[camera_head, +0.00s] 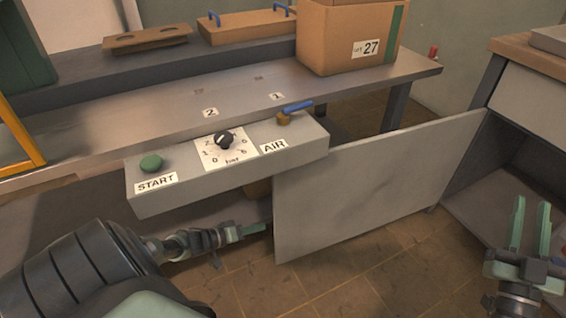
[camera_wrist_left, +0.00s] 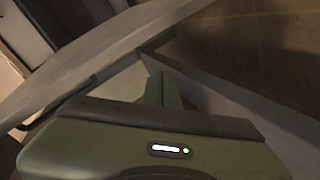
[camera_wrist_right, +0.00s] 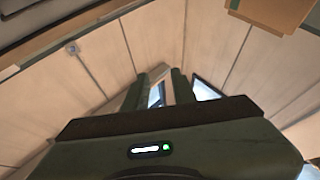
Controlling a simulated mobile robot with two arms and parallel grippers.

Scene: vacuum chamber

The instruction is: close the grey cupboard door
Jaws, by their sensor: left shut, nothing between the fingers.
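The grey cupboard door (camera_head: 375,190) stands open as a flat upright panel in the middle of the head view. Its right edge meets the grey cupboard (camera_head: 495,205) at the right, and its left edge is free. My left gripper (camera_head: 262,229) is shut and empty, its tip close to the left edge of the door; I cannot tell whether they touch. In the left wrist view its fingers (camera_wrist_left: 164,92) are together between grey surfaces. My right gripper (camera_head: 531,205) is open and empty in front of the cupboard opening; its fingers (camera_wrist_right: 158,88) are apart in the right wrist view.
A control box (camera_head: 230,160) with a green START button, a dial and a blue-handled AIR valve juts from the metal bench (camera_head: 240,95) above my left gripper. A cardboard box (camera_head: 350,35) stands on the bench. Tiled floor (camera_head: 350,285) is free below the door.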

